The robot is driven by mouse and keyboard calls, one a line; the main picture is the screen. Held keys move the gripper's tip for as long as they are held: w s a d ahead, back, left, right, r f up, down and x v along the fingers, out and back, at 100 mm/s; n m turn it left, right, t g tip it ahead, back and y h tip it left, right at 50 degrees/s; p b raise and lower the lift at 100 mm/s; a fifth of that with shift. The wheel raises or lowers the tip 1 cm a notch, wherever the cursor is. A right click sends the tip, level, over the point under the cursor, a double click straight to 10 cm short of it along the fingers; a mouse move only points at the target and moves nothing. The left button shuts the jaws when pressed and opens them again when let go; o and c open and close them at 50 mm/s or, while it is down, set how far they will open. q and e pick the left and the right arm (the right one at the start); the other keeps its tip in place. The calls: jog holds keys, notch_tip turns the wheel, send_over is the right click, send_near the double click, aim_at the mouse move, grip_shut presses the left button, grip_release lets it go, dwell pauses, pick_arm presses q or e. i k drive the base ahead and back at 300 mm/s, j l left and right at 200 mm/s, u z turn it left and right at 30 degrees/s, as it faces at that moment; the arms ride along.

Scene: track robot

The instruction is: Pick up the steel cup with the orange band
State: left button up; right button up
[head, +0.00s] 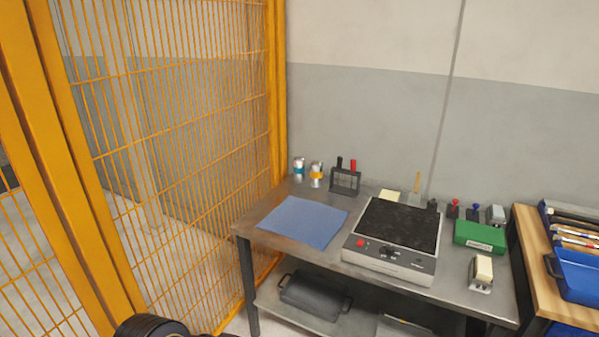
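The steel cup with the orange band (316,175) stands upright at the back left of the grey metal table (262,238). Just left of it, a similar steel cup with a teal band (299,168) stands near the table's back corner. Right of the orange-banded cup is a dark rack (345,182) with a black and a red handle sticking up. Neither of my grippers is in view. A dark rounded part at the bottom left edge may be mine; I cannot tell.
A blue mat (302,222) lies flat in front of the cups. A hot-plate-like device (390,267), a green box (479,236) and a white-topped block (482,272) are to the right. A yellow mesh fence (180,100) borders the table's left side. A wooden bench (541,268) stands far right.

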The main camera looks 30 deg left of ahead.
aim_at(316, 170)
jog(key=i+j+u, duration=0.25)
jog(key=i, duration=0.2)
jog(key=i+j+u, duration=0.25)
jog(key=i, duration=0.25)
